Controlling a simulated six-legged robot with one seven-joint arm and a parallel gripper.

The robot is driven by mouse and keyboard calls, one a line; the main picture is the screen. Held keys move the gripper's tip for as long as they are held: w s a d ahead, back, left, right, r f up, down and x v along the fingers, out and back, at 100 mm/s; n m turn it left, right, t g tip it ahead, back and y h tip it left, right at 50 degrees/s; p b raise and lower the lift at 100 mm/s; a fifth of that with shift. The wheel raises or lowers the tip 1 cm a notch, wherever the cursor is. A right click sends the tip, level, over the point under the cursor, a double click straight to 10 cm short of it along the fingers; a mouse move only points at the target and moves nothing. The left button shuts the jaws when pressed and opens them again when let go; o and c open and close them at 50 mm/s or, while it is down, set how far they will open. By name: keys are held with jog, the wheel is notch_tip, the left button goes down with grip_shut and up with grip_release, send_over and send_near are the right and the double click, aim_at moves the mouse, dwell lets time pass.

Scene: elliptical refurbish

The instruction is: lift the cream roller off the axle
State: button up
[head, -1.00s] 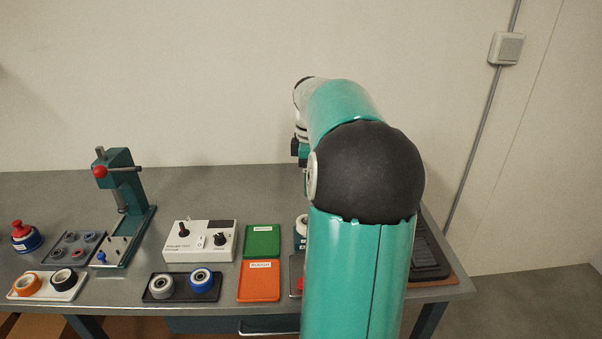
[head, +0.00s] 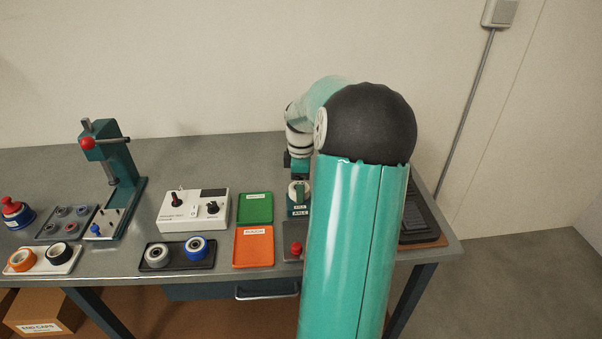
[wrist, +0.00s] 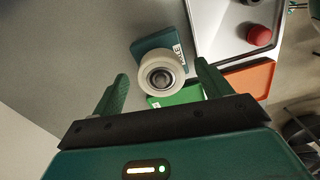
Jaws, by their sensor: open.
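The cream roller (wrist: 155,61) sits on the axle stand, a teal block (wrist: 160,46) with a white AXLE label, in the wrist view. Its dark bearing centre faces my wrist camera. In the head view the stand (head: 298,211) is just left of my arm, with the roller (head: 293,190) on it, partly covered by a finger. My gripper (wrist: 162,74) is open, with one finger on each side of the roller and visible gaps to both. It also shows in the head view (head: 299,184), pointing down at the stand.
A green tray (head: 255,207) and an orange tray (head: 253,246) lie left of the stand. A grey plate with a red knob (head: 296,248) is in front. A dark tray with two rollers (head: 177,252), a white tester (head: 193,211) and a teal press (head: 118,180) stand further left.

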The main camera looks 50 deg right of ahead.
jog(key=shift+f, duration=0.1)
jog(key=c, duration=1.1)
jog(key=shift+o, duration=0.2)
jog(key=shift+r, duration=2.65)
